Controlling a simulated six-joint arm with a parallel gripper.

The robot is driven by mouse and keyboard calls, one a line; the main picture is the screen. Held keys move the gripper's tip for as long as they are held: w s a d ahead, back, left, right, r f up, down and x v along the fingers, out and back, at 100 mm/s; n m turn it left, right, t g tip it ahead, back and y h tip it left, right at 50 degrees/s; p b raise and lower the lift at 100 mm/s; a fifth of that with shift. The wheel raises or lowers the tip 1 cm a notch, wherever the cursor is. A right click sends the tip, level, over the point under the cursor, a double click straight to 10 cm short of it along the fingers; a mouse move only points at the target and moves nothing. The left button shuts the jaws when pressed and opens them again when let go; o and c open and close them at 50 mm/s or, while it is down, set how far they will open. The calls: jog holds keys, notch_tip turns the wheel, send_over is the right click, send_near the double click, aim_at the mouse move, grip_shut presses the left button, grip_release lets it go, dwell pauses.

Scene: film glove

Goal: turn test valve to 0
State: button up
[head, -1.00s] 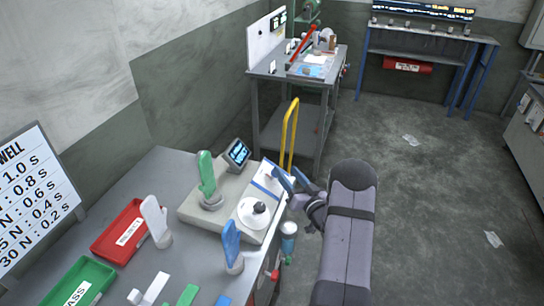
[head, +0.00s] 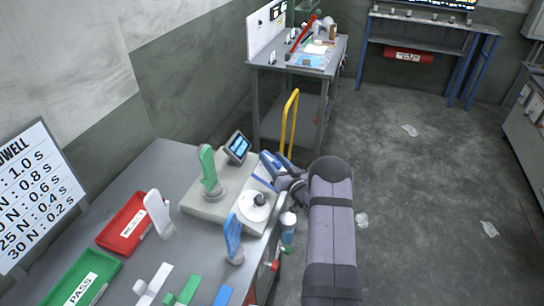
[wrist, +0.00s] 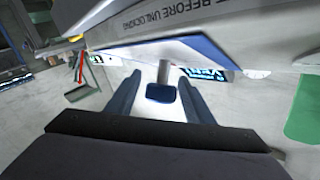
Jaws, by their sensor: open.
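My gripper (head: 266,168) is open at the right end of the grey test unit (head: 195,203) in the head view. In the wrist view its two blue-grey fingers (wrist: 160,80) stand apart, with a short grey stem with a dark blue square end (wrist: 161,93) showing between them. This stem may be the test valve; no contact with the fingers is clear, and I cannot read its setting. The unit carries a green glove form (head: 208,168), a small screen (head: 237,146) and a white disc with a dark knob (head: 259,200).
A white and a blue glove form (head: 233,238) stand on the bench (head: 160,160). A red tray (head: 125,222) and a green PASS tray (head: 85,275) lie at left. A yellow handle (head: 290,122) stands behind my gripper. Floor at right is mostly clear.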

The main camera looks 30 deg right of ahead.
jog(key=shift+w, duration=0.4)
jog(key=c, duration=1.1)
jog(key=shift+o, duration=0.2)
jog(key=shift+f+b, duration=0.1)
jog(key=shift+b, duration=0.25)
jog(key=shift+f+n+y+b, duration=0.1)
jog(key=shift+n+y+b, duration=0.2)
jog(key=shift+y+b, duration=0.15)
jog(key=shift+a+n+y+b, duration=0.15)
jog(key=shift+n+y+b, duration=0.3)
jog(key=shift+b, duration=0.35)
jog(key=shift+a+r+n+y, duration=0.1)
jog(key=shift+r+n+y, duration=0.15)
jog(key=shift+r+y, duration=0.05)
